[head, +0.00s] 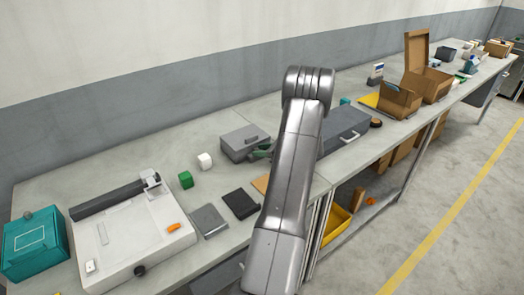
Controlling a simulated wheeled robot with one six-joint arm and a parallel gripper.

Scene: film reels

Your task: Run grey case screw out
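I cannot tell which one is the task's grey case. No screw can be made out on either. A small dark green thing (262,152) shows at the small case's right side, partly behind my arm; I cannot tell what it is. My gripper does not show; my arm link stands across the middle of the view.
Open cardboard boxes (398,103) stand farther right. A yellow bin (336,226) sits below. Floor at right is clear.

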